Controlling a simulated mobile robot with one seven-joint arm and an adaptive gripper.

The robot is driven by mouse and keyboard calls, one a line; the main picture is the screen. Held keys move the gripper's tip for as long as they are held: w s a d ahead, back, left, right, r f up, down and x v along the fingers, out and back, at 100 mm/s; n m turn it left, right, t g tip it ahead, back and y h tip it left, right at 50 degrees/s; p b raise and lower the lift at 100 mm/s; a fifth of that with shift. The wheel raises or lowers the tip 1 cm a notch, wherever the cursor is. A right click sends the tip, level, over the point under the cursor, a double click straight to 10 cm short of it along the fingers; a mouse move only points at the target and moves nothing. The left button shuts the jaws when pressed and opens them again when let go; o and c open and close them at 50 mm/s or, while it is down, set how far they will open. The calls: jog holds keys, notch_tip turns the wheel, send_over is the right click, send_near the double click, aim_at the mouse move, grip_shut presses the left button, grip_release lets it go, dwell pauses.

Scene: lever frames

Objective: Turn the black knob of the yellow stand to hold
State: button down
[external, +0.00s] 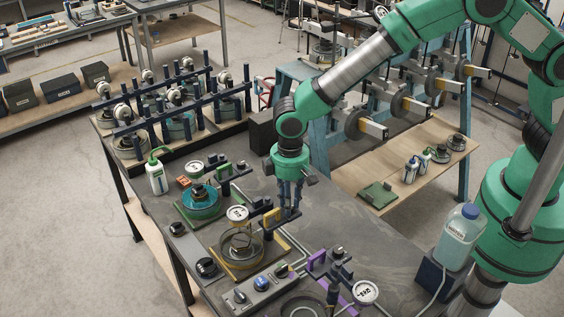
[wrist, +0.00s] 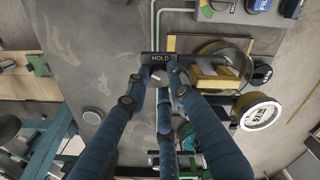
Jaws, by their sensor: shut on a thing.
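The yellow stand (external: 232,271) is on the dark bench in the external view, with a glass vessel and a white dial gauge (external: 237,213) on it. In the wrist view its yellow parts (wrist: 208,80) and gauge (wrist: 260,113) are to the right of my fingers. My gripper (external: 289,208) points down at the stand's back right side. In the wrist view my gripper (wrist: 155,79) is shut on the black knob (wrist: 154,75), which is mostly hidden between the fingertips. A black plate reading HOLD (wrist: 157,59) sits just beyond the fingertips.
A green stand (external: 186,215) is to the left and a purple stand (external: 316,262) to the front right. A grey control box (external: 262,287) with knobs is in front. A white bottle (external: 157,175) stands at the left and a water bottle (external: 460,235) at the right.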

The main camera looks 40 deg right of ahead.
jog(key=m, duration=0.5)
jog(key=shift+r+m+b, duration=0.1)
jog(key=shift+m+b, duration=0.25)
jog(key=shift+m, duration=1.95)
jog(key=c, duration=1.5)
grip_release()
jog(key=shift+r, duration=3.95)
